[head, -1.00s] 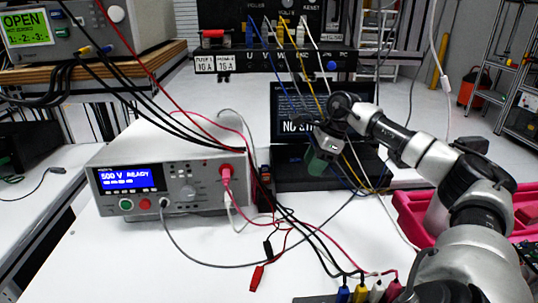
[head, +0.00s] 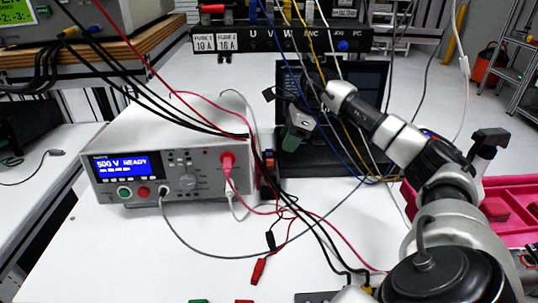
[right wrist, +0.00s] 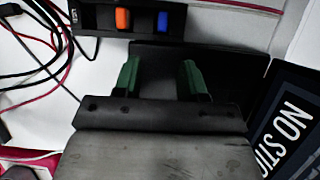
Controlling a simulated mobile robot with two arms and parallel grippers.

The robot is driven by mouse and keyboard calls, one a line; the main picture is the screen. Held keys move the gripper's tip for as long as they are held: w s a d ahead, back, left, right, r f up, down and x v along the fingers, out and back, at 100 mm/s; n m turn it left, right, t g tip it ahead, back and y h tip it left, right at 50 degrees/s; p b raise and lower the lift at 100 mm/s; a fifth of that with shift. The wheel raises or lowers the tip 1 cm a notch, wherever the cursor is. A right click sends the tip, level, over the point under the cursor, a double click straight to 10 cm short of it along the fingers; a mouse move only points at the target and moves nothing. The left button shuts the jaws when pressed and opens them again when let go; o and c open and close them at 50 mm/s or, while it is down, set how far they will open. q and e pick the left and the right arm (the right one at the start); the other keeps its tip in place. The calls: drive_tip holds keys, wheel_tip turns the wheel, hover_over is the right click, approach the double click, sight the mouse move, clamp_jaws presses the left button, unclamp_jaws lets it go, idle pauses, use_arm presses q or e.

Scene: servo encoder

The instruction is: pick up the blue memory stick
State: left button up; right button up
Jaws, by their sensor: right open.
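The blue memory stick (right wrist: 162,22) stands in a slot of a small black holder (right wrist: 108,19), to the right of an orange one (right wrist: 123,19), near the top edge in the right wrist view. In the head view the holder (head: 267,172) is small, beside the white tester, and the blue stick is hard to make out there. My right gripper (right wrist: 160,80) is open and empty, its green fingers apart, with the holder beyond the fingertips. In the head view the right gripper (head: 297,132) hangs in front of the laptop, to the upper right of the holder.
The white tester (head: 165,165) stands left of the holder, with red, black and grey cables across the table. An open laptop (head: 345,95) is behind my gripper. A pink tray (head: 510,208) is at the right. Cables hang from a black panel (head: 275,40).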

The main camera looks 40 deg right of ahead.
sight(269, 156)
drive_tip(key=w+a, duration=0.2)
drive_tip(key=a, duration=0.1)
drive_tip(key=shift+w+a+p, duration=0.2)
drive_tip(key=shift+w+p, duration=0.1)
drive_tip(key=shift+w, duration=0.1)
drive_tip(key=shift+x, duration=0.8)
drive_tip(key=shift+f, duration=0.6)
drive_tip(key=shift+c, duration=0.4)
clamp_jaws()
